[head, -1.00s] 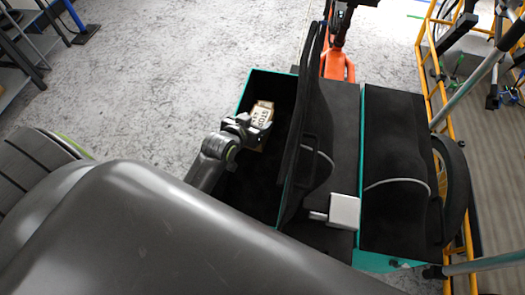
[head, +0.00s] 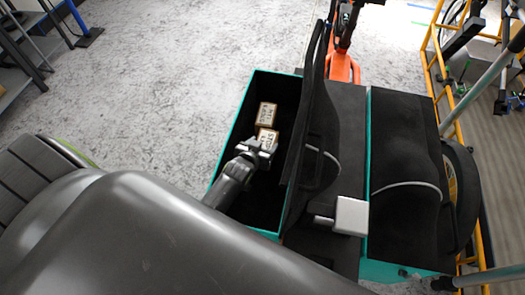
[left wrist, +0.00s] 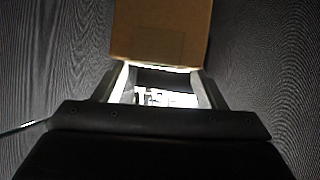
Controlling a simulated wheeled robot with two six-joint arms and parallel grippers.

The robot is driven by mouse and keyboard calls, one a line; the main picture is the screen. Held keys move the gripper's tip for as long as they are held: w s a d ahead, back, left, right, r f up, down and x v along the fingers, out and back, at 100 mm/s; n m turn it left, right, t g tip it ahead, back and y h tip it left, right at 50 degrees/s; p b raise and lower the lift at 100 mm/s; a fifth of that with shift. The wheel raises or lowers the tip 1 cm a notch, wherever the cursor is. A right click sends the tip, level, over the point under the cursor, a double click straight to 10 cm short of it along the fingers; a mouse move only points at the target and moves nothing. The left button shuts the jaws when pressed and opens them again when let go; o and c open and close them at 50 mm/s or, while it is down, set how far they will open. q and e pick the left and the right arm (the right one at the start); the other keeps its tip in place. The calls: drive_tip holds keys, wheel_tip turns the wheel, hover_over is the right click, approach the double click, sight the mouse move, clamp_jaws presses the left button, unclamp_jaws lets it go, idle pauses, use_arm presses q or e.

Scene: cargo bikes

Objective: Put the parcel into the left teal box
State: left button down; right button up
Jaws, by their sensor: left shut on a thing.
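The left teal box (head: 228,140) stands open, its teal rim around a dark inside. I cannot tell whether the held parcel touches the box floor. My right gripper is not in view.
The box's black lid (head: 312,130) stands raised along its right side. The right box's black lid (head: 405,160) is closed. A white block (head: 350,215) sits between them. An orange bike part (head: 342,68) is behind, and a yellow rack (head: 437,60) is at right.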

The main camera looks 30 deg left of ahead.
use_arm(q)
wheel_tip(320, 180, down, 3)
drive_tip(key=shift+w+r+b, duration=0.15)
drive_tip(key=shift+b, duration=0.35)
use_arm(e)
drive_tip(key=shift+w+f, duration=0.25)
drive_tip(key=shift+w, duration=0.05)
use_arm(q)
drive_tip(key=c, duration=0.7)
unclamp_jaws()
drive_tip(key=shift+c, duration=0.2)
drive_tip(key=o, duration=0.5)
drive_tip(key=shift+s, duration=0.2)
drive_tip(key=shift+c, duration=0.2)
drive_tip(key=shift+s+r+p, duration=0.15)
drive_tip(key=shift+s+p, duration=0.15)
drive_tip(key=shift+s, duration=0.05)
drive_tip(key=p+v, duration=0.3)
drive_tip(key=v, duration=0.8)
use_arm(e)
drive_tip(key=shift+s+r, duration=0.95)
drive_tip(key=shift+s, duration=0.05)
use_arm(q)
drive_tip(key=shift+s, duration=0.1)
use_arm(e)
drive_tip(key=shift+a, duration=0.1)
